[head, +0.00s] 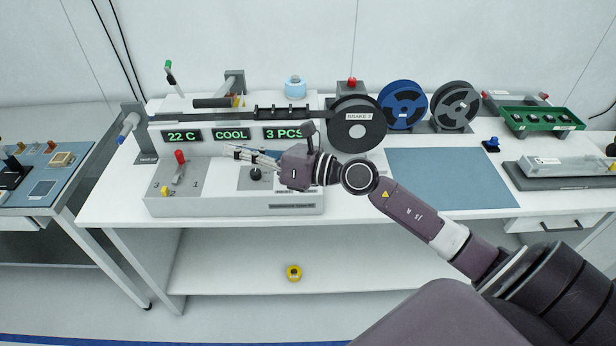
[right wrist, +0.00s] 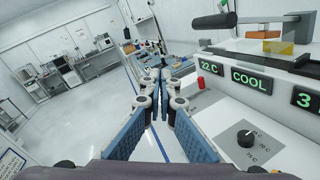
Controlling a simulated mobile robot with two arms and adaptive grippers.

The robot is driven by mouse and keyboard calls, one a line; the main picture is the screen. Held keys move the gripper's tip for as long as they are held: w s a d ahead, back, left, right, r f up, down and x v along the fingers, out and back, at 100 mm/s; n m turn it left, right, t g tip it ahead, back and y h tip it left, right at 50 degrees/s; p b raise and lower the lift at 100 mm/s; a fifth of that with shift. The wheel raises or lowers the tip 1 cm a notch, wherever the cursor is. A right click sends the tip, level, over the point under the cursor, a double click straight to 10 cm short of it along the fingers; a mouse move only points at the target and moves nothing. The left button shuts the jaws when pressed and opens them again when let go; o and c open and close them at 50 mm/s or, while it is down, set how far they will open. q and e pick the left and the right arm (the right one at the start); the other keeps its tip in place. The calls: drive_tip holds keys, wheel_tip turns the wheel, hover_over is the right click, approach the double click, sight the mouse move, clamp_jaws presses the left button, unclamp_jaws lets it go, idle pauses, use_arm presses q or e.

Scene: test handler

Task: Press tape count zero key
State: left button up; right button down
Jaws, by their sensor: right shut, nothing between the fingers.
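The grey test handler (head: 235,203) stands on the white table, with green displays reading 22 C, COOL and 3 PCS. The 3 PCS display (head: 284,133) is the tape count. I cannot make out the zero key; my right gripper and wrist cover part of the panel below that display. My right gripper (head: 230,151) is shut and empty, pointing left above the panel, in front of the COOL display. In the right wrist view its blue-padded fingers (right wrist: 150,82) meet, left of the panel with the black dial (right wrist: 245,138). My left gripper is not in view.
A red-handled lever (head: 180,158) stands on the handler's left part. A BRAKE 3 reel (head: 357,131), a blue reel (head: 403,104) and a grey reel (head: 456,104) stand behind. The blue mat (head: 450,178) is bare. A yellow roll (head: 294,272) lies on the lower shelf.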

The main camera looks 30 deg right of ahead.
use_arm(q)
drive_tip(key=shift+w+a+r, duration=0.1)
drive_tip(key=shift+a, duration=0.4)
use_arm(e)
drive_tip(key=d+f+n+g+h, duration=0.2)
drive_tip(key=d+f+n+h, duration=0.1)
drive_tip(key=d, duration=0.6)
drive_tip(key=d+f+n+g+h, duration=0.2)
drive_tip(key=d+h, duration=0.4)
drive_tip(key=d, duration=0.3)
drive_tip(key=f+n, duration=0.1)
drive_tip(key=n, duration=0.1)
drive_tip(key=shift+w+d+n+g, duration=0.3)
drive_tip(key=shift+w+d+g, duration=0.05)
drive_tip(key=shift+d+g, duration=0.05)
drive_tip(key=shift+f, duration=0.15)
wheel_tip(320, 180, down, 8)
drive_tip(key=b, duration=0.3)
drive_tip(key=shift+b, duration=0.4)
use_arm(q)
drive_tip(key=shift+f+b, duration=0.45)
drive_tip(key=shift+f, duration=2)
use_arm(e)
drive_tip(key=shift+f, duration=0.3)
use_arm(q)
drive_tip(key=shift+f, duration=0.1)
use_arm(e)
drive_tip(key=shift+f, duration=0.1)
